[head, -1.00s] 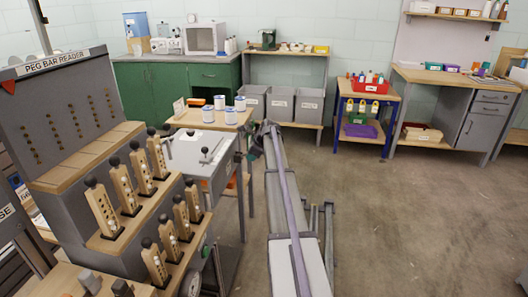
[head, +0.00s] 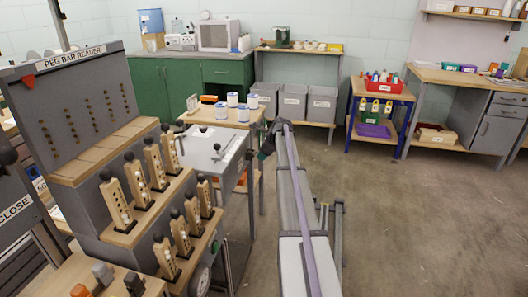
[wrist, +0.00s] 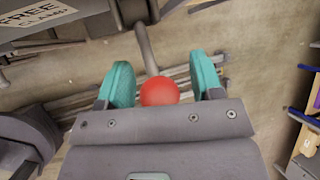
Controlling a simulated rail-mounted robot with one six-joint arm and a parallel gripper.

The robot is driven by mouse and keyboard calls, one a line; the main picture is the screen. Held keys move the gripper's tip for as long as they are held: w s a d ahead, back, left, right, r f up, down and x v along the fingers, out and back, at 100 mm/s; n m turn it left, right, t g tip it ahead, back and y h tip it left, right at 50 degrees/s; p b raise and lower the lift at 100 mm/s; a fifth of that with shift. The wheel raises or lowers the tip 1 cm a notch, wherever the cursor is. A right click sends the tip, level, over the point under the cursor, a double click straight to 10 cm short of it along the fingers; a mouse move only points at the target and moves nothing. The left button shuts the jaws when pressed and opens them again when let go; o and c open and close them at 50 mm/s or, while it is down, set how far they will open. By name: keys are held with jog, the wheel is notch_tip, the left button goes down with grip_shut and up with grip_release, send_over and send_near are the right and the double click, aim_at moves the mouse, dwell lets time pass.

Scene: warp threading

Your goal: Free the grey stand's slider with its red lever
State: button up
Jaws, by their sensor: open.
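In the wrist view, the red ball knob (wrist: 160,92) of the lever sits between the two teal fingers of my gripper (wrist: 160,62). The lever's grey rod (wrist: 147,48) runs up from the ball towards a grey body at the top. A grey part of the stand with a plate reading FREE and CLAMPED (wrist: 38,14) shows at top left. The slider cannot be made out.
The peg bar reader (head: 75,110) with several wooden peg bars stands at left. A table with white-and-blue spools (head: 222,112) and a light grey box (head: 212,150) stand left of my arm. Bins (head: 290,101) stand behind. The floor (head: 410,210) at right is clear.

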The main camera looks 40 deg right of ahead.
jog(key=p+v, duration=0.8)
jog(key=v, duration=0.2)
jog(key=shift+s+r, duration=0.15)
jog(key=shift+r, duration=0.1)
